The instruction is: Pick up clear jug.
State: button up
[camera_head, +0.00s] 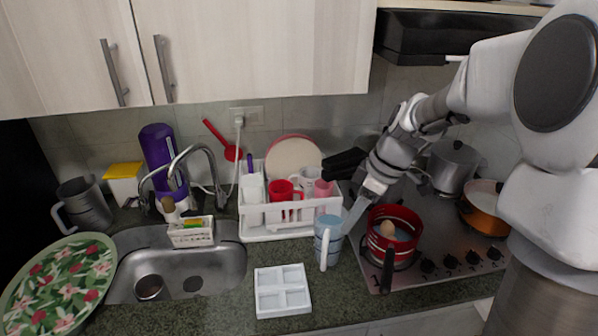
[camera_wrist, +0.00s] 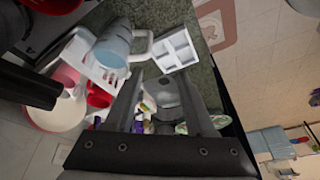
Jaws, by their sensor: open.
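A pale blue, translucent-looking jug (camera_head: 328,238) stands upright on the counter between the dish rack and the stove, its handle facing the front. It also shows in the wrist view (camera_wrist: 112,46), with its handle towards the right. A second, dark grey jug (camera_head: 84,206) stands left of the sink. My gripper (camera_head: 354,214) is open and empty, just above and to the right of the pale blue jug in the head view. In the wrist view my gripper's fingers (camera_wrist: 160,78) point past the jug, which lies outside them at the upper left.
A red pot (camera_head: 404,236) with a spoon stands on the stove close to the right. A white dish rack (camera_head: 285,232) with red cups is behind the jug. A white compartment tray (camera_head: 283,291) lies in front, left. The sink (camera_head: 222,270) is further left.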

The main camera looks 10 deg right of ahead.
aim_at(324, 256)
jog(key=w+a+f, duration=0.1)
jog(key=f, duration=0.5)
jog(key=w+a+f+n+p, duration=0.1)
jog(key=w+a+f, duration=0.1)
jog(key=f, duration=0.4)
jog(key=w+a+f+n+p, duration=0.1)
jog(key=f, duration=0.4)
jog(key=shift+w+a+f+y, duration=0.2)
jog(key=shift+w+f+y, duration=0.05)
jog(key=shift+f+y, duration=0.15)
jog(key=shift+c, duration=0.3)
grip_shut()
jog(key=shift+r, duration=0.1)
dwell(0.6)
